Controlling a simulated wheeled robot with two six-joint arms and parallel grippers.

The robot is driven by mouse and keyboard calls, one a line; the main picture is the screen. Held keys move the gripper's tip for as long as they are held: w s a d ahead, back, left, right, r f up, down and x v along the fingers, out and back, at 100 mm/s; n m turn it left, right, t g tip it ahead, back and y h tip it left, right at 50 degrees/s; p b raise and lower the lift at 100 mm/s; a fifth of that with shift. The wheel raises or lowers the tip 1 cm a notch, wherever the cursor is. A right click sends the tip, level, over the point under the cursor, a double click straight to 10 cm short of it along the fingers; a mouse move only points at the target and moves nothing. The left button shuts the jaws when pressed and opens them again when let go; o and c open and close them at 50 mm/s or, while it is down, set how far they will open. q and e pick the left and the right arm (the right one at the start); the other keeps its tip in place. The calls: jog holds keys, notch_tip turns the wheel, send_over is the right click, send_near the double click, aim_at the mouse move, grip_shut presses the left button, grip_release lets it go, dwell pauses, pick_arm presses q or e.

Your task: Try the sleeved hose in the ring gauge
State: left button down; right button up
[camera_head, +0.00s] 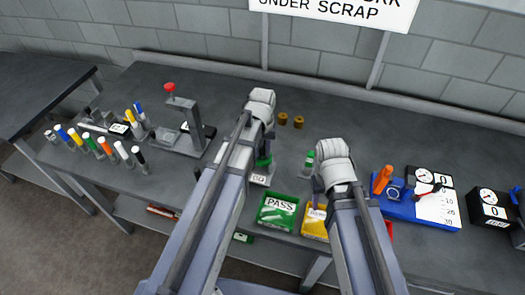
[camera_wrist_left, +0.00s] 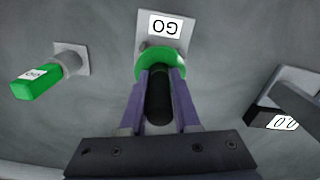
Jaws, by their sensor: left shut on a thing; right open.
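My left gripper (camera_wrist_left: 158,85) is shut on a black hose (camera_wrist_left: 158,105), which points at the green ring gauge (camera_wrist_left: 152,66). The ring stands by a grey plate labelled GO (camera_wrist_left: 165,27). The hose end is at the ring; I cannot tell how far inside it is, and its sleeve is hidden. In the head view, the green ring (camera_head: 264,160) shows just under my left gripper (camera_head: 263,150), and the hose is hidden by the arm. My right gripper (camera_head: 318,185) is open, low in front of the second green gauge piece (camera_head: 310,159), with its fingers mostly hidden.
A green PASS tray (camera_head: 276,213) and a yellow tray (camera_head: 314,223) sit at the front edge. A blue board (camera_head: 410,208) with an orange peg stands right. A red-knobbed stand (camera_head: 185,120) and several coloured pieces (camera_head: 100,145) are left. Two brass rings (camera_head: 290,120) lie behind.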

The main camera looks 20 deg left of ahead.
pick_arm(q)
jog(key=c, duration=0.6)
grip_release()
jog(key=shift+o, duration=0.2)
notch_tip(320, 180, up, 8)
jog(key=p, duration=0.7)
jog(key=shift+f+p, duration=0.1)
jog(key=shift+p, duration=0.3)
pick_arm(e)
notch_tip(320, 180, up, 8)
jog(key=shift+f, duration=0.1)
